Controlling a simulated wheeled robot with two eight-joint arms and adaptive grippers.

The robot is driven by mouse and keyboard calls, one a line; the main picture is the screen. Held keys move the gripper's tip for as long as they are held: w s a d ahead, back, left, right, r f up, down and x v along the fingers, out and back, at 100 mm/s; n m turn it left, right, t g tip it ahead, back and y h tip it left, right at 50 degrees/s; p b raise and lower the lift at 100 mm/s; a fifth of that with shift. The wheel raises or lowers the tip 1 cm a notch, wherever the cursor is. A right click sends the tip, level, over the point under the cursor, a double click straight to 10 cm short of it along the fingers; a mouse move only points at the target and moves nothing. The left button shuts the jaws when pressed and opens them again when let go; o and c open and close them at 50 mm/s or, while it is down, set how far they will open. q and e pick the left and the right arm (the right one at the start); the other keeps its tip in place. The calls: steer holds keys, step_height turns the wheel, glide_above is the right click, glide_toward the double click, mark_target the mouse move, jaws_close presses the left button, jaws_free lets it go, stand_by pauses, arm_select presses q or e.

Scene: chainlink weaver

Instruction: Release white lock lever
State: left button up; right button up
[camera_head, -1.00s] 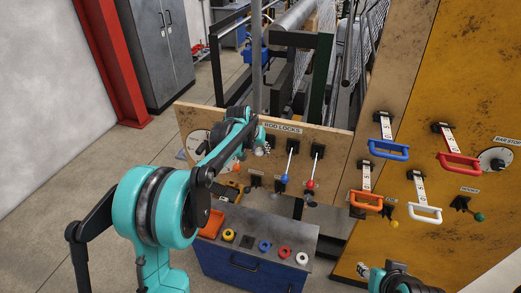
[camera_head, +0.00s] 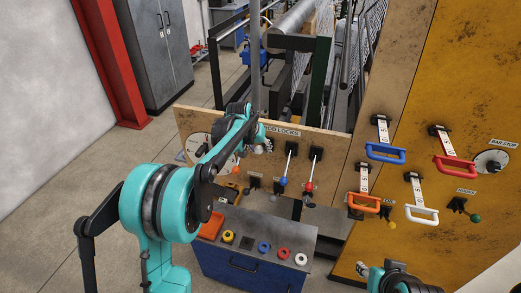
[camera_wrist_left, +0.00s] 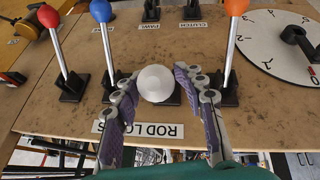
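The white lock lever shows in the left wrist view as a round pale knob (camera_wrist_left: 156,84), seen nearly end-on, with its black base partly behind it. It stands between the blue-knobbed lever (camera_wrist_left: 102,12) and the orange-knobbed lever (camera_wrist_left: 234,8). My left gripper (camera_wrist_left: 153,82) is open, with one finger on each side of the white knob and a small gap visible on both sides. In the head view my left gripper (camera_head: 258,143) is at the rod locks board (camera_head: 334,150) and largely hides this lever. My right gripper is not in view; only part of the right arm shows at the bottom.
Blue (camera_head: 283,181) and red (camera_head: 309,186) levers stand close by on the board. A dial (camera_wrist_left: 275,45) lies beyond the orange lever. Below the board is a blue cabinet (camera_head: 240,270) with coloured rings. A yellow panel (camera_head: 440,90) with handles stands right.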

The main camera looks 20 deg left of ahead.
arm_select(q)
steer(key=v, duration=1.2)
stand_by(0.3)
steer(key=s+d+f+t+b, duration=0.1)
steer(key=s+d+f+b, duration=0.1)
steer(key=s+f+b, duration=0.5)
steer(key=s+d+f+m+y+b, duration=0.1)
steer(key=s+f+b, duration=0.5)
steer(key=s+f, duration=1)
steer(key=s+d, duration=0.1)
steer(key=s, duration=0.8)
steer(key=shift+d+f+t+y+b, duration=0.25)
steer(key=shift+d+t+y+b, duration=0.05)
steer(key=shift+t+b, duration=0.1)
